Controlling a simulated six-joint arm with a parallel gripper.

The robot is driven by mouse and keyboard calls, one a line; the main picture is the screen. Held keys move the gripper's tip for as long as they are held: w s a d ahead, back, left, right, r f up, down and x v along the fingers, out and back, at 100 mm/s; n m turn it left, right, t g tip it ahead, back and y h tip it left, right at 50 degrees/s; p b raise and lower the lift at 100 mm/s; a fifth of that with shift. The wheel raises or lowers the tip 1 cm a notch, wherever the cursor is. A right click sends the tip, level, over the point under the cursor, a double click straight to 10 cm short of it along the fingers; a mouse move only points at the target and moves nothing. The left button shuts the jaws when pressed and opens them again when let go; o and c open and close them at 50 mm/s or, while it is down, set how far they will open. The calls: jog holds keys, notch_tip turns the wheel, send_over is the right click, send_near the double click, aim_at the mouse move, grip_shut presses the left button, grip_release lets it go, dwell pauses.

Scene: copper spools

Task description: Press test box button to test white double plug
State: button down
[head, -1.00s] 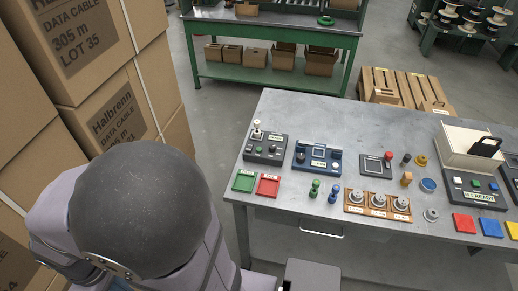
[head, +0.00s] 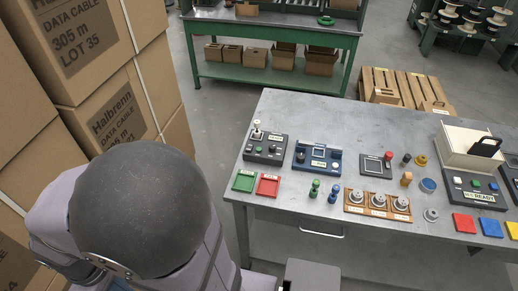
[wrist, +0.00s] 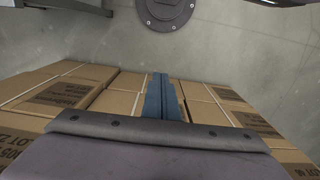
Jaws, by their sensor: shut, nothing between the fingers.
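My gripper (wrist: 161,80) shows in the wrist view as two blue fingers pressed together, empty, with cartons behind them. It is away from the table. In the head view, a dark box (head: 264,149) with small knobs or buttons stands at the table's left rear. A small white upright piece (head: 257,126) stands at its rear left corner; I cannot tell if this is the white double plug. A blue box (head: 317,157) stands to its right.
Green tray (head: 244,181) and red tray (head: 268,185) lie at the table's left front edge. Small pegs and a wooden rack (head: 377,207) stand in the middle. Stacked cartons (head: 115,115) rise beside my arm at the left. Bare table (head: 300,112) lies behind the boxes.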

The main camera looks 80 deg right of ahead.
jog(key=shift+d, duration=0.1)
jog(key=s+d+f+m+g+p, duration=0.1)
jog(key=s+d+f+m, duration=0.2)
jog(key=s+d, duration=0.65)
jog(key=s+d+f+m+g+p, duration=0.15)
jog(key=s+d+f, duration=0.25)
jog(key=d, duration=1.1)
jog(key=s+d+f+m+g, duration=0.25)
jog(key=s+d, duration=0.35)
jog(key=d, duration=0.6)
jog(key=d+n+h, duration=0.1)
jog(key=d, duration=0.2)
jog(key=d+n+h, duration=0.1)
jog(key=d, duration=0.3)
jog(key=d+r+n+h, duration=0.1)
jog(key=d, duration=0.2)
jog(key=shift+s+d, duration=0.1)
jog(key=shift+d, duration=0.15)
jog(key=w+d+r+n+h, duration=0.2)
jog(key=d+r+n, duration=0.2)
jog(key=d, duration=0.2)
jog(key=w+d+r+n+t+h, duration=0.1)
jog(key=d+r+n+h, duration=0.2)
jog(key=d, duration=0.3)
jog(key=shift+w+d+r+n, duration=0.35)
jog(key=shift+w+r+n, duration=0.1)
jog(key=shift+n, duration=0.15)
